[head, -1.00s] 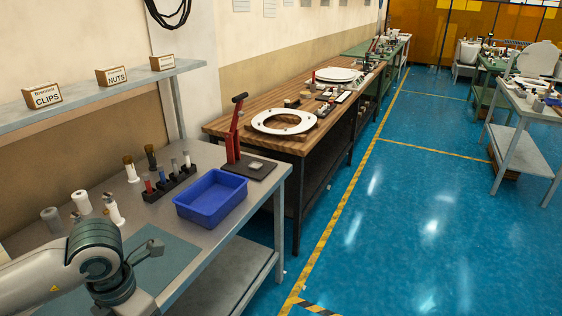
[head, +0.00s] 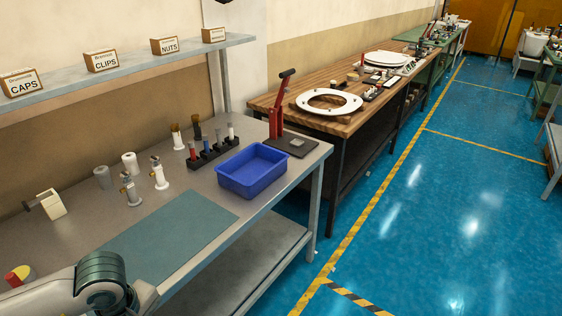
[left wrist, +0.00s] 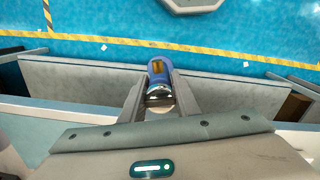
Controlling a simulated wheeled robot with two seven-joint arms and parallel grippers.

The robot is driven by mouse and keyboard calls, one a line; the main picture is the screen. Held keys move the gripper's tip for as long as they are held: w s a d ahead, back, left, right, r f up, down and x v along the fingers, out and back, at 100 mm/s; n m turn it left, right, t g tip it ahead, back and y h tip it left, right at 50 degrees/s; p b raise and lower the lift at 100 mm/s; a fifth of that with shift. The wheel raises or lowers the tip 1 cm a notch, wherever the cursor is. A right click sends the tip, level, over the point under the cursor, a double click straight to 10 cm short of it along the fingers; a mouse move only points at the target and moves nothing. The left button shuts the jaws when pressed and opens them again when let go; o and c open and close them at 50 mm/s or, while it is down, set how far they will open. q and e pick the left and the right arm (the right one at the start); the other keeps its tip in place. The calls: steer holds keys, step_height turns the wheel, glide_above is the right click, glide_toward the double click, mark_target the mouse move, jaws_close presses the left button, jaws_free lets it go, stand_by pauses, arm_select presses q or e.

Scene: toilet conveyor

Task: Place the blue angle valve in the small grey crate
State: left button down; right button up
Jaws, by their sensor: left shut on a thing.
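The blue angle valve (left wrist: 157,68) shows in the left wrist view, with a blue body and a shiny metal end. My left gripper (left wrist: 160,88) is shut on it, one finger on each side. The valve is held in the air, with the blue floor and a grey bench shelf behind it in the picture. In the head view only part of my left arm shows at the bottom left, and its gripper is out of frame. I see no small grey crate in either current view. My right gripper is not in view.
The grey workbench carries a blue bin (head: 252,170), a black rack (head: 213,153) of several small parts, a red lever press (head: 277,110), upright fittings and a green mat (head: 170,232). The mat is bare. Labelled boxes stand on the shelf above. The floor (head: 440,240) to the right is clear.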

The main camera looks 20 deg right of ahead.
arm_select(q)
steer(key=s+a+f+m, duration=0.4)
steer(key=a+f+m, duration=0.1)
steer(key=m, duration=0.4)
steer(key=shift+a+m+b, duration=0.35)
steer(key=shift+a+m, duration=0.05)
steer(key=shift+w, duration=0.1)
